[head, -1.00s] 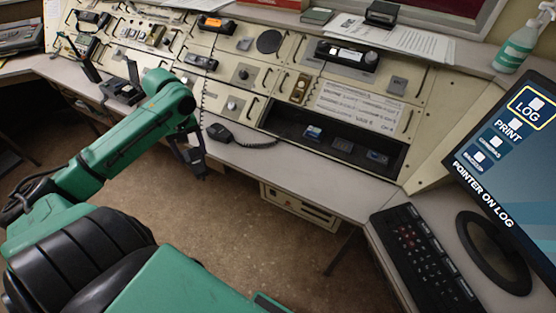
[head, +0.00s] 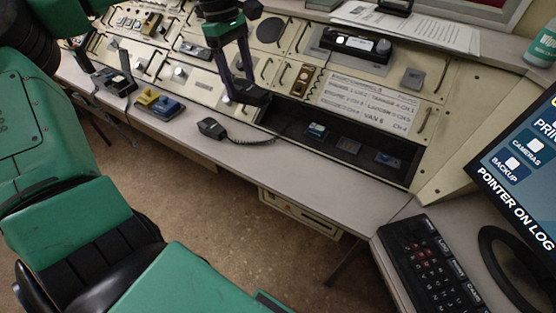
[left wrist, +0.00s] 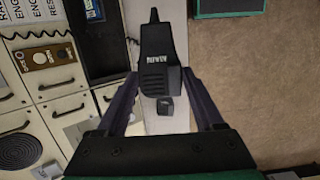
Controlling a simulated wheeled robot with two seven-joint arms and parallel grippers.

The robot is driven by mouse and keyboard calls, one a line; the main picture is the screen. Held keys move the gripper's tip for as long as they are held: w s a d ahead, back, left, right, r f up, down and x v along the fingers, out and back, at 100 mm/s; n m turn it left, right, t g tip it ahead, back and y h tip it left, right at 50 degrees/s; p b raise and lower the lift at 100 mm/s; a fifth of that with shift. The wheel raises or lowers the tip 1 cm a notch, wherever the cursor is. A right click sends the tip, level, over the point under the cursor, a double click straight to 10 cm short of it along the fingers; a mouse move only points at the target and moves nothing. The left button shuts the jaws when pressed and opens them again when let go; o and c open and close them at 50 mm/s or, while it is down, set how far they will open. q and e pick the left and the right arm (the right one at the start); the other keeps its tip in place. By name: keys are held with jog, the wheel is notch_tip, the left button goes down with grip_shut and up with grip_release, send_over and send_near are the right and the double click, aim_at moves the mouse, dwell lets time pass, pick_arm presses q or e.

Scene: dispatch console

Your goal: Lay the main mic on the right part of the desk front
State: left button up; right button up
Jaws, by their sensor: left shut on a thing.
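My left gripper (head: 250,96) hangs above the console near the left end of the black recess. In the left wrist view its fingers (left wrist: 160,85) are shut on a black hand mic (left wrist: 156,62) with a pale label; I take it as the main mic. Its narrow end points up in that view, and a coiled cord seems to run to it from the console. In the head view the mic is mostly hidden by the gripper. The desk front (head: 335,183) is a grey strip; its right part is bare. My right gripper is not in view.
Another black mic (head: 211,128) with a coiled cord lies on the desk front, left of centre. Yellow (head: 145,97) and blue (head: 168,106) items lie further left. The recess (head: 375,140) holds several small devices. A keyboard (head: 430,262) and monitor (head: 530,160) stand at right.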

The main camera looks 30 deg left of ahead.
pick_arm(q)
jog(key=shift+w+d+f, duration=0.1)
jog(key=shift+w+d, duration=0.1)
jog(key=shift+d, duration=0.35)
jog(key=shift+w+d+f, duration=0.1)
jog(key=shift+w+d, duration=0.1)
jog(key=shift+d, duration=0.3)
jog(key=f+b, duration=0.1)
jog(key=f, duration=0.5)
jog(key=f+b, duration=0.1)
jog(key=f, duration=1.1)
jog(key=shift+s+a+f+b, duration=0.2)
jog(key=shift+s+f+b, duration=0.1)
jog(key=shift+b, duration=0.1)
jog(key=o, duration=1.5)
jog(key=shift+o, duration=0.2)
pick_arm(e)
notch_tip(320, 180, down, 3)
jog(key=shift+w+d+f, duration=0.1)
pick_arm(q)
jog(key=shift+r, duration=0.15)
notch_tip(320, 180, up, 12)
jog(key=a+p, duration=0.1)
jog(key=a, duration=0.1)
jog(key=shift+p, duration=0.3)
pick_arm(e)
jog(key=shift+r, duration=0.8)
pick_arm(q)
jog(key=shift+f, duration=0.25)
